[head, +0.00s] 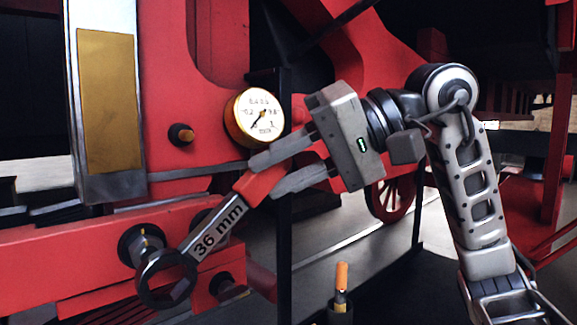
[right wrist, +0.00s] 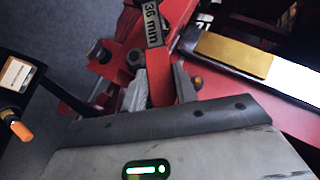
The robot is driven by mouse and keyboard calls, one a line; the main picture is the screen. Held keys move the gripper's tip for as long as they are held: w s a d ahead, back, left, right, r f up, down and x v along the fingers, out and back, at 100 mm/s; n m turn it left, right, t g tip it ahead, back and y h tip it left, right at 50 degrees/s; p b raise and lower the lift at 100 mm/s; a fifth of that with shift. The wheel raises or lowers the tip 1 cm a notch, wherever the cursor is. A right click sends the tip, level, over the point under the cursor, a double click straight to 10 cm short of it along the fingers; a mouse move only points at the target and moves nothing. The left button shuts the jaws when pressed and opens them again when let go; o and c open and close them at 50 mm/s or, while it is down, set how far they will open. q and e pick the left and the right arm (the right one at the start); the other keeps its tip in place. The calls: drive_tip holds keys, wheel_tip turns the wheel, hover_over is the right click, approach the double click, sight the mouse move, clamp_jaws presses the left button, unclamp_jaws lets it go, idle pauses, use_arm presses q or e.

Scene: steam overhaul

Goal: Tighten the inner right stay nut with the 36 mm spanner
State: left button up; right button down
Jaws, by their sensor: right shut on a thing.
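My right gripper (head: 268,177) is shut on the red handle of the 36 mm spanner (head: 215,230). The spanner slants down to the left, its ring end in front of the red beam. The ring is just below and right of a dark nut with a brass-coloured stud (head: 143,243), and does not appear to be around it. Another nut (head: 229,289) sits lower right of the ring, and a third is partly hidden behind the spanner. I cannot tell which is the inner right one. In the right wrist view the spanner (right wrist: 153,30) runs away from the fingers (right wrist: 160,86). My left gripper is not in view.
The red beam (head: 70,245) runs along the lower left. A dark post (head: 285,230) stands behind the gripper. An orange-handled tool (head: 341,276) stands in a dark holder at the bottom.

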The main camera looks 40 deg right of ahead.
use_arm(q)
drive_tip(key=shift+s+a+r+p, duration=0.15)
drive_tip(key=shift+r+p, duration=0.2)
drive_tip(key=shift+p, duration=0.25)
use_arm(e)
drive_tip(key=w, duration=0.3)
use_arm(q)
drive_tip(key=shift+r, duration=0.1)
use_arm(e)
drive_tip(key=shift+w+r, duration=0.1)
drive_tip(key=shift+w, duration=0.75)
